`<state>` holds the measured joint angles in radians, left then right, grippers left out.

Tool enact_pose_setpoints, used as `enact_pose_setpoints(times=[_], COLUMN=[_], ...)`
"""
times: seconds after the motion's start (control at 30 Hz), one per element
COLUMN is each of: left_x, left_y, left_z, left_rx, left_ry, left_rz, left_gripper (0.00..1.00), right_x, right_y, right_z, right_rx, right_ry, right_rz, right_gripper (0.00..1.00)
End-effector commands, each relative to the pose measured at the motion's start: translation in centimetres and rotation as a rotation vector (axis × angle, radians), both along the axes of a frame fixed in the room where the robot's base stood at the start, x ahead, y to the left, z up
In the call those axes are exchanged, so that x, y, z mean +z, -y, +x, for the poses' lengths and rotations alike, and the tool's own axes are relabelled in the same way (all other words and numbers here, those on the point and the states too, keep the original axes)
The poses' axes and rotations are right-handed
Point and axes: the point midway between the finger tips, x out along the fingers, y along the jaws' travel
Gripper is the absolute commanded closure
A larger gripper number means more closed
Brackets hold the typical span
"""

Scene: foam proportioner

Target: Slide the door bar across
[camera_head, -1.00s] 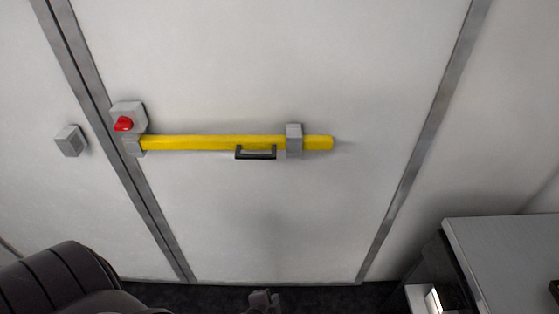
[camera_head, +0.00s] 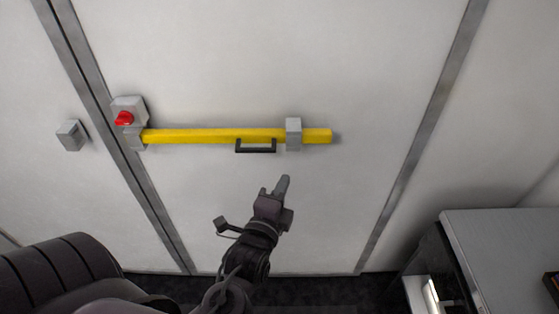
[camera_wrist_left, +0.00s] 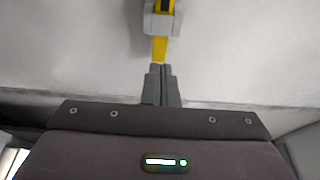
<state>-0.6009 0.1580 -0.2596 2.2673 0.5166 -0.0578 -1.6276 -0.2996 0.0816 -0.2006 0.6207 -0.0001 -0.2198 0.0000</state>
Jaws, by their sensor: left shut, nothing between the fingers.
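The yellow door bar (camera_head: 200,136) lies level across the white door (camera_head: 300,60). Its left end meets a grey bracket (camera_head: 135,138) at the door's left edge, and its right part passes through a grey guide block (camera_head: 293,134). A black handle (camera_head: 256,149) hangs under the bar, left of the guide block. In the left wrist view, the guide block (camera_wrist_left: 161,22) and the bar's yellow end (camera_wrist_left: 159,48) show beyond the fingers. My left gripper (camera_head: 284,184) is shut and empty, below the bar and apart from it; its fingers (camera_wrist_left: 161,72) touch each other. My right gripper is not in view.
A red knob (camera_head: 123,118) sits on a grey box above the bar's left end. A small grey box (camera_head: 72,135) is on the wall left of the door. A grey cabinet (camera_head: 500,235) stands at the lower right. The door face around the bar is clear.

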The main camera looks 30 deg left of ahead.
Motion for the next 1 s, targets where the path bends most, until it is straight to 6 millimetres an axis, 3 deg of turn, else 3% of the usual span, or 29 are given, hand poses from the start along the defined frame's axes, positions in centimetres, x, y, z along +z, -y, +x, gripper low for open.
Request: enact_pose_setpoints(times=[0.17, 0.63, 0.7, 1.0], left_x=[0.3, 0.3, 0.2, 0.1], left_y=[-0.4, -2.2, -3.2, -5.4], left_z=[1.7, 10.1, 9.0, 7.6], left_rx=[0.001, 0.002, 0.001, 0.0], left_ry=[0.004, 0.001, -0.005, -0.001], left_rz=[0.001, -0.002, 0.001, -0.001], left_gripper=[1.0, 1.0, 1.0, 1.0], right_x=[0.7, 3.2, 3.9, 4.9], right_y=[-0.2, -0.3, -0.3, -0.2], right_z=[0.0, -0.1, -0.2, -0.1], right_rx=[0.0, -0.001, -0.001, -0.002], right_ry=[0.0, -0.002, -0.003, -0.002], right_rz=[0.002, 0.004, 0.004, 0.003], right_gripper=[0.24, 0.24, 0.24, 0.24])
